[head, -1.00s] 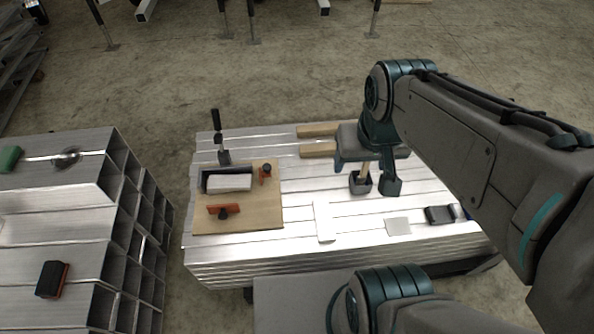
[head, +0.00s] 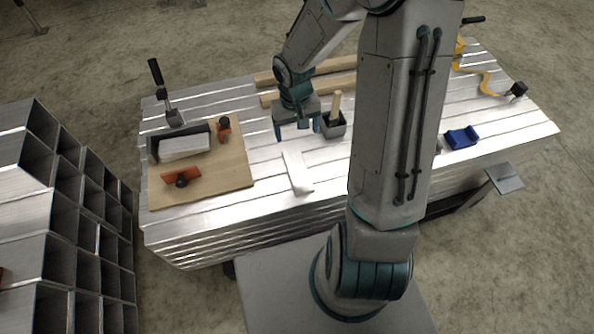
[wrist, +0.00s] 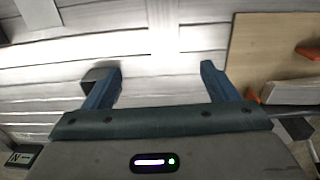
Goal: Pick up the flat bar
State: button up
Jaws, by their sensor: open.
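The flat bar (head: 297,172) is a thin pale strip lying flat on the ribbed aluminium tabletop. It also shows in the wrist view (wrist: 163,30), running up the picture between the fingertips. My gripper (head: 297,133) is open and empty, pointing down close to the bar's far end. In the wrist view my gripper's two blue fingers (wrist: 161,70) stand apart, one on each side of the bar's line. I cannot tell the exact height of the fingertips above the table.
A wooden board (head: 240,175) with a grey block (head: 184,146) and orange clamps lies left of the bar. A dark cup (head: 333,130) with a wooden handle stands just right of my gripper. Wooden strips (head: 335,67) lie behind. A blue block (head: 461,137) lies right.

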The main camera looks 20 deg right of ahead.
jog(key=b, duration=0.3)
send_over(295, 163)
notch_tip(295, 163, down, 10)
jog(key=shift+s+a+f, duration=0.1)
jog(key=shift+f, duration=0.05)
jog(key=shift+f+b, duration=1)
jog(key=shift+f, duration=2.2)
